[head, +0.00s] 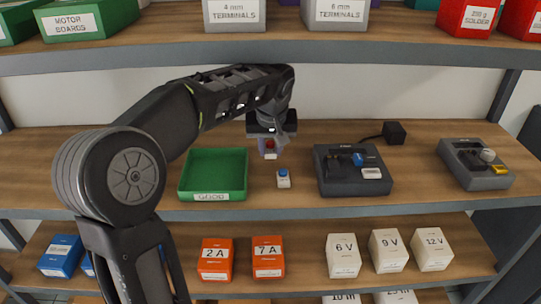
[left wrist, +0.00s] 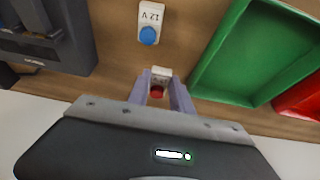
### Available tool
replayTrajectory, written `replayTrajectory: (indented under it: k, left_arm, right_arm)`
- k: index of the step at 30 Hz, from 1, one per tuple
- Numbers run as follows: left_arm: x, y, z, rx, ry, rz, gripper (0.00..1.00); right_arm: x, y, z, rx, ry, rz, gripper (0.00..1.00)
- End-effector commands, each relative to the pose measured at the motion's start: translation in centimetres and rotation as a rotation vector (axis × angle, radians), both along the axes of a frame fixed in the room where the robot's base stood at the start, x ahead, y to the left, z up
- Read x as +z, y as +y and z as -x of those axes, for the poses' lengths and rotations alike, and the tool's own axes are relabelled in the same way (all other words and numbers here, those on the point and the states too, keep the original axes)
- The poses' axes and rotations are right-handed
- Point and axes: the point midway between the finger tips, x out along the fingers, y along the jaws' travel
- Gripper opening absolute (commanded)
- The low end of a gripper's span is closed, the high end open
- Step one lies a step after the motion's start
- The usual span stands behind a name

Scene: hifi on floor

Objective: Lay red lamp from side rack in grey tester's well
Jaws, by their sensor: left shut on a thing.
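The red lamp (head: 270,144), with a red cap and pale label end, is between the fingers of my left gripper (head: 269,148) near the shelf's back. In the left wrist view the red lamp (left wrist: 157,91) sits between the purple-grey fingers of my left gripper (left wrist: 160,88), which is shut on it. Whether it touches the shelf is unclear. A dark grey tester (head: 340,183) stands to the right, holding a blue part and a white label. A lighter grey tester (head: 475,178) with a pale knob and yellow label stands farther right. My right gripper is out of view.
A black adapter (head: 394,132) with a cable is behind. An upper shelf (head: 270,50) overhangs.

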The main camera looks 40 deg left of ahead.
Motion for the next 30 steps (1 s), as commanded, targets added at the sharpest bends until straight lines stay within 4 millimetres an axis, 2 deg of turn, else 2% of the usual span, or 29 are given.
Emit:
replayTrajectory:
  k: [3, 10, 23, 24, 30]
  left_arm:
    - [0.1, 0.6, -0.8, 0.000, 0.001, 0.000, 0.00]
    - [-3.3, 0.6, -0.7, -0.001, 0.002, 0.000, 0.00]
    - [-4.0, 0.6, -0.7, 0.000, 0.000, 0.000, 0.00]
    - [-3.9, 0.5, -0.7, 0.000, -0.001, -0.001, 0.29]
    - [-3.9, 0.5, -0.7, 0.000, 0.000, 0.000, 0.45]
  right_arm:
    - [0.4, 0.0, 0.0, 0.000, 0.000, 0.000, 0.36]
    - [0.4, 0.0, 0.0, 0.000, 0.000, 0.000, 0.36]
    - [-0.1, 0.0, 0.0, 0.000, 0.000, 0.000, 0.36]
    - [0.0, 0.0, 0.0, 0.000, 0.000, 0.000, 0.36]
    - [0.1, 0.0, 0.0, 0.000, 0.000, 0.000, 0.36]
